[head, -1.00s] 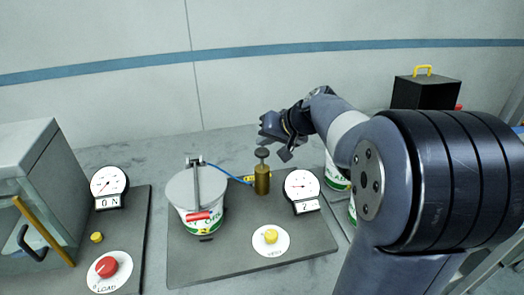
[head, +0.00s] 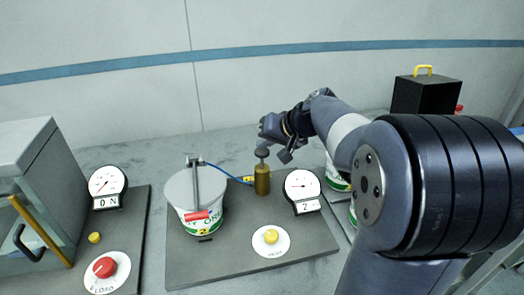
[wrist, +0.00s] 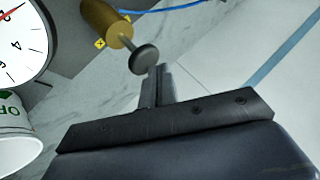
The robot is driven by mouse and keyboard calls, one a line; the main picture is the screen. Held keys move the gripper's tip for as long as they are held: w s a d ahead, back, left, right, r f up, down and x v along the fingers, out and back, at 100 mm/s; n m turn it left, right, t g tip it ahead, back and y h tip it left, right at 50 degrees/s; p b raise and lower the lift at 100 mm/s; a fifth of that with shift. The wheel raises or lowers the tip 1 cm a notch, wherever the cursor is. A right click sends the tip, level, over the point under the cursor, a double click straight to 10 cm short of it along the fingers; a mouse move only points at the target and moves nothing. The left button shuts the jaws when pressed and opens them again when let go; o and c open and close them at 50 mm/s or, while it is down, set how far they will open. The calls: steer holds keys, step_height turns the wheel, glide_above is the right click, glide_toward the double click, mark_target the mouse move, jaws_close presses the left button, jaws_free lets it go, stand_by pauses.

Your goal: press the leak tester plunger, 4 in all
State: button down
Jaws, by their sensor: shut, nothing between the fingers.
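The leak tester has a brass plunger cylinder (head: 262,181) with a dark round knob (head: 262,152) on a thin rod. The rod stands out of the cylinder. My gripper (head: 265,140) is just above and behind the knob in the head view. In the wrist view the shut, empty fingers (wrist: 160,72) are close beside the knob (wrist: 143,59); contact cannot be told. The gauge (head: 302,186) has a counter that reads 2.
A yellow vent button (head: 271,237) is at the front of the tester plate (head: 220,262). At left are a red load button (head: 105,267), another gauge (head: 107,182) and a grey cabinet (head: 35,185). More pails stand under my arm. A black box (head: 425,96) is at the back right.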

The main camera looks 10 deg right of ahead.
mark_target(266, 153)
steer(key=shift+f+b, duration=1.9)
steer(key=shift+f, duration=0.05)
stand_by(1.1)
stand_by(0.4)
steer(key=shift+r+p, duration=1.6)
steer(key=shift+r, duration=0.8)
step_height(266, 153, up, 5)
steer(key=p, duration=0.3)
steer(key=shift+p, duration=0.3)
stand_by(1.0)
step_height(266, 153, up, 4)
steer(key=shift+f+p, duration=0.1)
steer(key=shift+p, duration=0.4)
